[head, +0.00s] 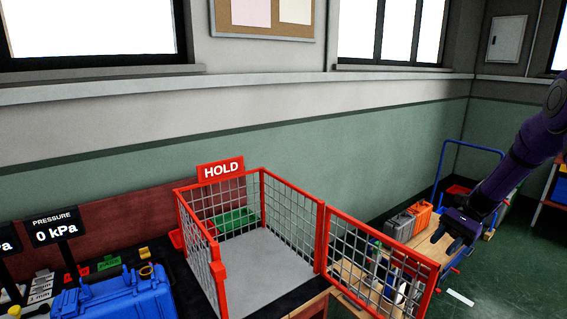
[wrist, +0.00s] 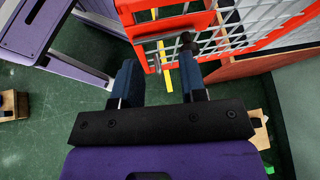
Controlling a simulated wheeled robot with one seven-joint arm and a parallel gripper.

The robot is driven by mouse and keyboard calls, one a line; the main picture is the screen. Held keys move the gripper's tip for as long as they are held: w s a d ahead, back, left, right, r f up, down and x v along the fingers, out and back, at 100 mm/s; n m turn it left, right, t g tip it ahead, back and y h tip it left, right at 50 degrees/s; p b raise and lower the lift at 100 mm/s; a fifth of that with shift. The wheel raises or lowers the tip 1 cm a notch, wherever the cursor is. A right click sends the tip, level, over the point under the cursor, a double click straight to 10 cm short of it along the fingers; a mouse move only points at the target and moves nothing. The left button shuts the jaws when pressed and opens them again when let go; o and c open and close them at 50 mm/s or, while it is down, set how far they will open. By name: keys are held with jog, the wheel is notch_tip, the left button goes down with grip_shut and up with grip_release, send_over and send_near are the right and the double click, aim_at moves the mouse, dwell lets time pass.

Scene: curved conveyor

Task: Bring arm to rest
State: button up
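My purple arm comes in from the right in the head view. My gripper (head: 446,242) hangs at its end, to the right of the red mesh gate. In the wrist view my gripper (wrist: 159,65) has its two dark blue fingers spread apart, with nothing held between them. Beyond the fingertips are a red-orange frame with mesh (wrist: 262,22) and a black knob (wrist: 187,39). I cannot tell how far they are from the fingers.
A red mesh cage with a HOLD sign (head: 221,169) stands on the bench. Its gate (head: 378,222) extends to the right. A blue case (head: 118,296) lies at left.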

jog(key=s+a+r+n+t+h, duration=0.2)
jog(key=s+a+r+n+h, duration=0.25)
jog(key=r, duration=0.55)
jog(key=s+a+r+n+t+h, duration=0.1)
jog(key=s+a+r+h, duration=0.3)
jog(key=s+r, duration=0.5)
jog(key=s+a+r+n+t+h, duration=0.1)
jog(key=s+a+r+n+t, duration=0.1)
jog(key=s, duration=0.6)
jog(key=s+a+r+n+t+h, duration=0.1)
jog(key=s+a+r+n+t, duration=0.1)
jog(key=s, duration=0.7)
notch_tip(320, 180, up, 3)
jog(key=n+t, duration=0.1)
jog(key=t, duration=0.2)
jog(key=shift+a, duration=0.15)
jog(key=shift+a+f+n, duration=0.1)
jog(key=shift+n, duration=0.15)
